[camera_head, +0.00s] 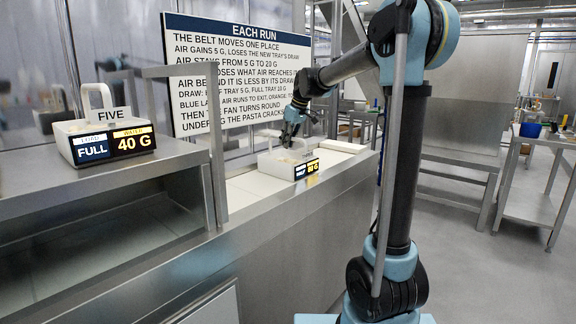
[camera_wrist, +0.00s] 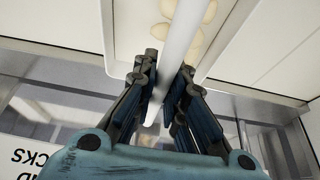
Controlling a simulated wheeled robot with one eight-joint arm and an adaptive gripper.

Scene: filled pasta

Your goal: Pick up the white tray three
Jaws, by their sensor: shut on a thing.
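A white tray (camera_head: 275,168) with an upright handle is on the white belt at the middle of the head view. Its front label reads HALF on one side and an orange gram figure that is hard to read. Its name plate is hidden, so I cannot read which number it is. My gripper (camera_head: 289,132) is above it, shut on its handle. In the wrist view the white handle (camera_wrist: 181,45) runs between the two fingers of my gripper (camera_wrist: 168,75). Pale pasta pieces (camera_wrist: 193,42) lie in the tray. I cannot tell whether the tray touches the belt.
Another white tray (camera_head: 72,133), marked FIVE, FULL and 40 G, stands on a steel housing at left. A steel post (camera_head: 216,150) rises beside the belt. A sign (camera_head: 240,70) hangs behind. Steel tables (camera_head: 535,200) stand at right, with open floor between.

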